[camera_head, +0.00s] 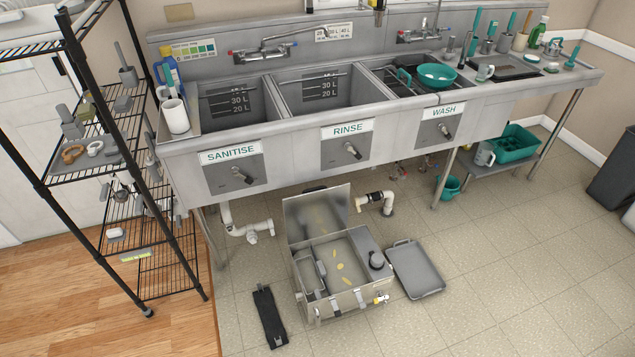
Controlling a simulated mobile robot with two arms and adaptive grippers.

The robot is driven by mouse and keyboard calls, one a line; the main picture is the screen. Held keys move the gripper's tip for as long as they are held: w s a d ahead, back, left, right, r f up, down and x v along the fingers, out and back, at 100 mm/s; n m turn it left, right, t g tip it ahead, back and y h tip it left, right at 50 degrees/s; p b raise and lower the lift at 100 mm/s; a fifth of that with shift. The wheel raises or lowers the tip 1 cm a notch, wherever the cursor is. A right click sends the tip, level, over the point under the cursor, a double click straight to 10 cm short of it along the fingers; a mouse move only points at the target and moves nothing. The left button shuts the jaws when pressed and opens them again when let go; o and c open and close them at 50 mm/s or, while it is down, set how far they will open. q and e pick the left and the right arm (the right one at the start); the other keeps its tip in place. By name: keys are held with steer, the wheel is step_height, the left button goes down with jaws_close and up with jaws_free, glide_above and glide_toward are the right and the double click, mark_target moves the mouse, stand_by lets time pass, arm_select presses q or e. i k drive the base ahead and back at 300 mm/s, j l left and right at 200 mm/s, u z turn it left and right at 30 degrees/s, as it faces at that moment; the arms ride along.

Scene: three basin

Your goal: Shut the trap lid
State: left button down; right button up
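The trap lid (316,215) stands raised at the back of the metal grease trap (342,300) on the tiled floor. The trap is a steel box, open at the top. Neither of my grippers is in view.
A three-basin steel sink (345,130) stands above and behind the trap, with drain pipes (253,231) beneath. A grey tray (416,269) lies right of the trap; a black strip (269,317) lies left. A wire shelf (127,175) stands at left.

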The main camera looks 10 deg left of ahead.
mark_target(319, 212)
steer(key=i+j+z, duration=0.15)
steer(key=j+z, duration=0.2)
steer(key=j, duration=0.4)
steer(key=j+z, duration=0.35)
steer(key=j, duration=0.4)
steer(key=j+z, duration=0.35)
steer(key=j, duration=0.4)
steer(key=i+j+z, duration=0.2)
steer(key=j, duration=0.2)
steer(key=j+z, duration=0.25)
steer(key=j, duration=0.15)
steer(key=i+j+z, duration=0.2)
steer(key=j, duration=0.25)
steer(key=k+l, duration=0.05)
steer(key=k, duration=0.05)
